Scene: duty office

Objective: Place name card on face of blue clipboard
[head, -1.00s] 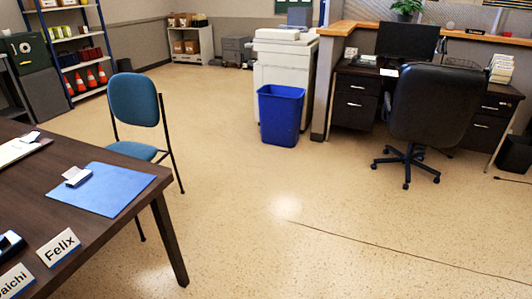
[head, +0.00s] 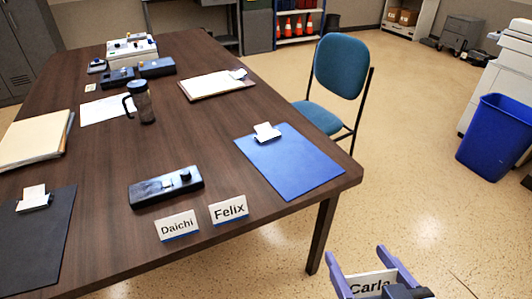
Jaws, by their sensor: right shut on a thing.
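The blue clipboard (head: 291,163) lies flat near the right edge of the dark wooden table, its metal clip at the far left end. Its face is bare. My right gripper (head: 356,256) is low at the bottom right, off the table's near right corner. It is shut on a white name card (head: 371,283) whose lettering starts "Carl"; the last letter is partly covered. Two more name cards, Daichi (head: 179,226) and Felix (head: 229,209), stand on the table to the left of the clipboard. My left gripper is out of view.
A black device (head: 166,187) lies behind the standing cards. A blue chair (head: 341,69) stands beyond the right edge.

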